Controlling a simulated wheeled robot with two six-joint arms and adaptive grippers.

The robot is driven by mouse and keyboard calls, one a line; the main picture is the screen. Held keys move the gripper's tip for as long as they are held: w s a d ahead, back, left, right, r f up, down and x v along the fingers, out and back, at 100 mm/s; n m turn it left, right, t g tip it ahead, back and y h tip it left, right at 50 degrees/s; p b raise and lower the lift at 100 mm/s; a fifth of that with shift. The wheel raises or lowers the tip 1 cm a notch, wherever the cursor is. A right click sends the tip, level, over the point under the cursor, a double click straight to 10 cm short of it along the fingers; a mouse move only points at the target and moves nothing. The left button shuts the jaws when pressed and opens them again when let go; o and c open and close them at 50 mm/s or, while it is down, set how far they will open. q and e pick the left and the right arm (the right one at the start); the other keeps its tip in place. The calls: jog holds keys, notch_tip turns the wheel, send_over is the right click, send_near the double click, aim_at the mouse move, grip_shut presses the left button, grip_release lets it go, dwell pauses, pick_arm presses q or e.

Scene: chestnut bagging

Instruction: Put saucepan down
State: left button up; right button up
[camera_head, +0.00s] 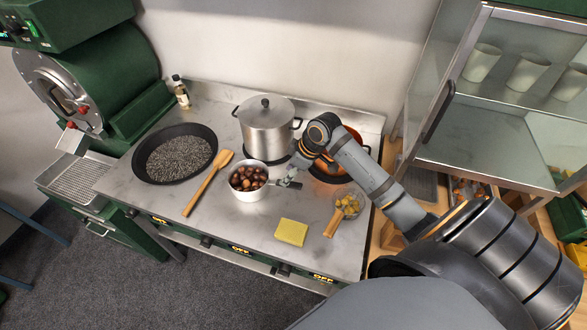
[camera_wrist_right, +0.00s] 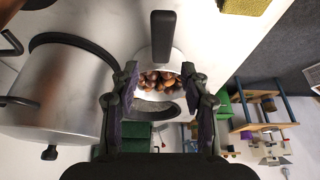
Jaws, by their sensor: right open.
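The small white saucepan (camera_head: 250,195) stands upright on the steel counter, full of brown chestnuts (camera_head: 247,177). Its dark handle points right, towards my right gripper (camera_head: 291,178). In the right wrist view my right gripper (camera_wrist_right: 159,70) is open, with its two fingers spread. The saucepan's black handle (camera_wrist_right: 162,37) appears between the lines of the fingers with clear gaps on both sides, and the chestnuts (camera_wrist_right: 158,80) show beyond it. Neither finger visibly touches the handle. My left gripper is in neither view.
A lidded steel pot (camera_head: 266,130) stands just behind the saucepan. An orange pan (camera_head: 335,168) sits behind my right arm. Bare counter (camera_head: 225,222) shows in front.

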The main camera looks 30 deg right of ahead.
jog(key=v, duration=0.5)
jog(key=shift+s+r, duration=0.1)
dwell(0.4)
